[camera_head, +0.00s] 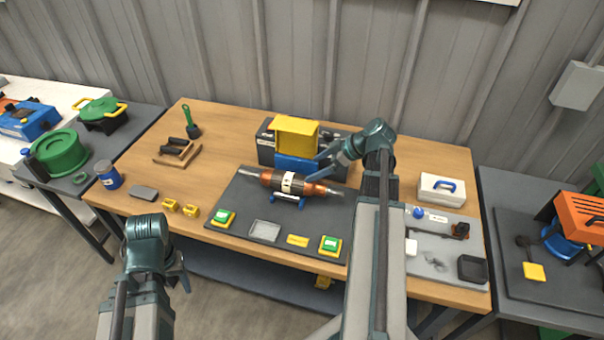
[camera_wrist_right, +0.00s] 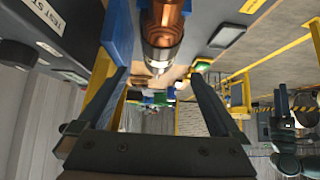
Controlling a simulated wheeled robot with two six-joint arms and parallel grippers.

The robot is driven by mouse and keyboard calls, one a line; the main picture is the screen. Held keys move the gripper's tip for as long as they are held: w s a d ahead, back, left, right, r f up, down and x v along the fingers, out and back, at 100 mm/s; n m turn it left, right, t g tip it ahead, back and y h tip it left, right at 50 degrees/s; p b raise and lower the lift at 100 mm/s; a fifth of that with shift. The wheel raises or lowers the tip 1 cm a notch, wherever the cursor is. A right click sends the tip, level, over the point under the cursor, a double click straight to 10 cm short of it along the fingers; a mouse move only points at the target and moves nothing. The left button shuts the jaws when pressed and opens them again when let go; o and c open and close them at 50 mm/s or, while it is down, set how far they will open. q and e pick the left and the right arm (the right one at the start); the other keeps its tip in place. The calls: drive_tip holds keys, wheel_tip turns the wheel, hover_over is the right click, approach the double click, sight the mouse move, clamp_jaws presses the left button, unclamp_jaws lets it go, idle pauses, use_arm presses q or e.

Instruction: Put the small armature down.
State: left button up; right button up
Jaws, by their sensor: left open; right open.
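The armature (camera_head: 288,183), dark with copper ends, a white band and a steel shaft, lies roughly level on a blue stand (camera_head: 289,201) on the dark mat. My right gripper (camera_head: 318,164) is open just above and behind its right half. In the right wrist view, the gripper's fingers (camera_wrist_right: 160,85) are spread, and the armature's copper end and shaft (camera_wrist_right: 163,35) show beyond and between them, not clamped. My left gripper (camera_head: 181,272) is open and empty in front of the table's left part, away from the armature. Whether a finger touches the armature is hidden.
A yellow and blue machine (camera_head: 295,140) stands right behind the armature. A grey tray (camera_head: 265,230) and green-buttoned yellow boxes (camera_head: 223,218) lie on the mat's front (camera_head: 232,195). A white case (camera_head: 441,188) stands at right. Bare wood shows at left.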

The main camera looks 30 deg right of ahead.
drive_tip(key=shift+a, duration=0.1)
drive_tip(key=s+a+f+m+g+h, duration=0.1)
drive_tip(key=s+a+f+g+h, duration=0.1)
drive_tip(key=a, duration=1)
drive_tip(key=s+a+f+m+g+h, duration=0.1)
drive_tip(key=s+a+f+g+h, duration=0.1)
drive_tip(key=a, duration=1)
drive_tip(key=s+a+f+m+g+h, duration=0.2)
drive_tip(key=s+a, duration=0.3)
drive_tip(key=a, duration=0.7)
drive_tip(key=shift+s+f+g+h, duration=0.15)
drive_tip(key=shift+s+g+h, duration=0.3)
drive_tip(key=shift+h, duration=0.25)
